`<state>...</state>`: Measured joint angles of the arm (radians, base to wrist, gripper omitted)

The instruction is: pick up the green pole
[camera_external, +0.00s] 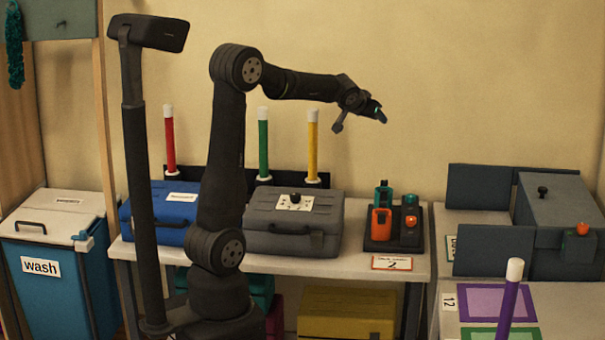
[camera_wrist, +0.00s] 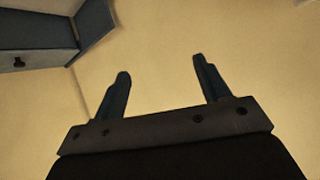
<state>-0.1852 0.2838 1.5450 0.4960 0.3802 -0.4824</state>
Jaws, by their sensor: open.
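The green pole (camera_external: 263,145) stands upright in a white-collared holder at the back of the table, with a white tip on top. A red pole (camera_external: 170,141) stands to its left and a yellow pole (camera_external: 312,148) to its right. My gripper (camera_external: 363,122) is raised in the air to the right of the yellow pole, well away from the green pole. In the wrist view my gripper (camera_wrist: 162,82) is open, with nothing between its fingers, facing the plain wall. The green pole does not show in the wrist view.
A blue case (camera_external: 160,213) and a grey case (camera_external: 293,238) lie in front of the poles. A dark tray (camera_external: 371,240) holds orange and green items. A purple pole (camera_external: 511,300) stands at the front right.

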